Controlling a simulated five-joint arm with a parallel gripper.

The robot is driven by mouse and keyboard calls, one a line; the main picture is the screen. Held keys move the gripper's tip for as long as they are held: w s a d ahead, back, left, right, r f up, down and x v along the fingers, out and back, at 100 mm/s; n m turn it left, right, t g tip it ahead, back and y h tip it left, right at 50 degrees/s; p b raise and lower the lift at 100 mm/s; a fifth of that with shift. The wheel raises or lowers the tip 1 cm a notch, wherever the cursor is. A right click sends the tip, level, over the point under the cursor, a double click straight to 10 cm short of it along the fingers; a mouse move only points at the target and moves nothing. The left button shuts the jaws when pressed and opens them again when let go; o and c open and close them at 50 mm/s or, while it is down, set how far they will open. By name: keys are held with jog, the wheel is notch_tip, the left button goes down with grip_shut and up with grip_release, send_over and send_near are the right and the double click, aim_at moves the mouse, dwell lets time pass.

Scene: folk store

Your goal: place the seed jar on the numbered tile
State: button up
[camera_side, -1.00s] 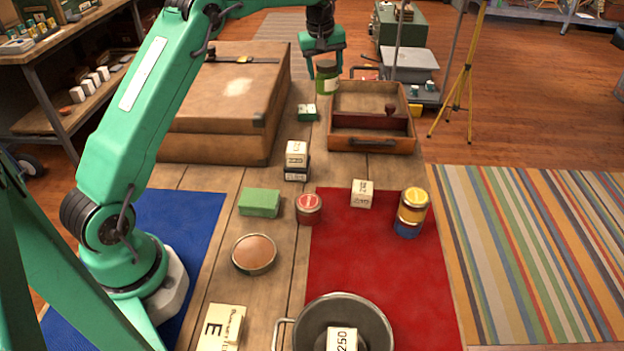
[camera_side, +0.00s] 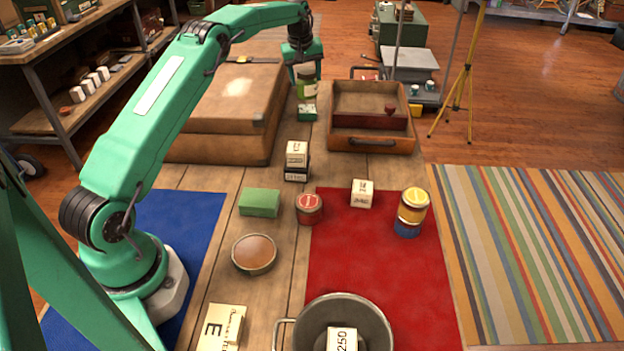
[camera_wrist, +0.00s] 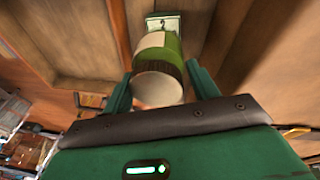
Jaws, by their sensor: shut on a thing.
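In the wrist view the jar (camera_wrist: 160,62) sits between the two fingers. The numbered tile (camera_side: 307,112) is a small green and white piece on the wooden table. The jar appears just behind or above it; I cannot tell whether they touch. In the wrist view the tile (camera_wrist: 163,21) shows past the jar, with a dark mark partly visible.
A large brown case (camera_side: 220,145) stands close on the left, and an open wooden box (camera_side: 372,144) on the right. A red cloth (camera_side: 370,260) holds a pot (camera_side: 378,322) and tins. Bare table lies around the tile.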

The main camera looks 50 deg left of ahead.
aim_at(305, 86)
jog(key=shift+s+x, duration=0.2)
jog(key=shift+x, duration=0.75)
jog(key=shift+s+x, duration=0.2)
jog(key=shift+x, duration=0.7)
jog(key=shift+d+f, duration=0.15)
jog(key=shift+f, duration=0.1)
jog(key=o, duration=1.1)
jog(key=shift+r, duration=0.15)
jog(key=v, duration=1.1)
jog(key=shift+r, duration=0.2)
jog(key=shift+s+d+r, duration=0.1)
jog(key=shift+r, duration=0.2)
